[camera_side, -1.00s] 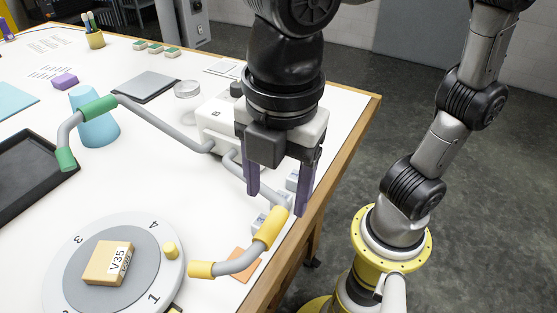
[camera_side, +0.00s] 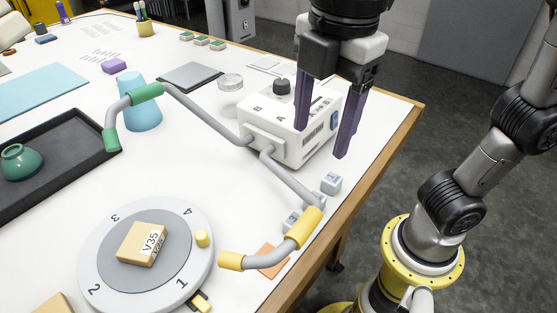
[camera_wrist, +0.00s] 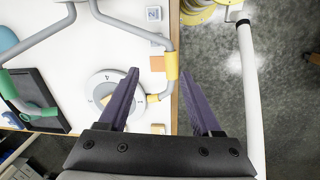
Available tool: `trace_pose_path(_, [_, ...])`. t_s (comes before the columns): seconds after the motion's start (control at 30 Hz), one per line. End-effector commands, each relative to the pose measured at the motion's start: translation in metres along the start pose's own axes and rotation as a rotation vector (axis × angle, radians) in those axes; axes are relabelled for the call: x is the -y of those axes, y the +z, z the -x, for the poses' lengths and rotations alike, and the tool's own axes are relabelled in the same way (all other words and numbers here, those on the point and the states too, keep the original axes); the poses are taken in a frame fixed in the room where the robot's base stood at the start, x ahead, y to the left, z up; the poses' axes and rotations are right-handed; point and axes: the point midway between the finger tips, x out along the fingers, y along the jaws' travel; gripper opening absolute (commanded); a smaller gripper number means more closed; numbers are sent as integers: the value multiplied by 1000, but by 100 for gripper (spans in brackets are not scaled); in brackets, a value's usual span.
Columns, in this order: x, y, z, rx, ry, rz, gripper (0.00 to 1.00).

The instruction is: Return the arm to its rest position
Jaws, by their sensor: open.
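My gripper (camera_side: 325,127) hangs in the air with its two purple fingers pointing down, in front of the white control box (camera_side: 290,125) near the table's right edge. The fingers stand apart with nothing between them. In the wrist view my gripper (camera_wrist: 167,100) also shows open and empty, above the table's edge and the floor. No object touches the fingers.
A grey turntable (camera_side: 110,235) carries a tan block marked V35 (camera_side: 143,243). Bent grey tubes with green (camera_side: 147,95) and yellow (camera_side: 303,228) grips extend from the box. A dark tray (camera_side: 62,160) holds a green bowl (camera_side: 20,162). Floor (camera_side: 480,100) lies right of the table.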

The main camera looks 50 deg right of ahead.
Motion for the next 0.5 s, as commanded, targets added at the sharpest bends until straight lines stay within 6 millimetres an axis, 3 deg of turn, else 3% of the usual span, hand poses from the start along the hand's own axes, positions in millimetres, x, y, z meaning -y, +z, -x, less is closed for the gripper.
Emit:
trace_pose_path(0.03, [-8, 22, -1, -6, 6, -81, 66])
trace_pose_path(0.2, [-18, 84, -14, -48, 45, -373, 66])
trace_pose_path(0.37, [-12, 133, -39, -107, 107, -696, 66])
trace_pose_path(0.5, [1, 165, -69, -173, 178, -1002, 66])
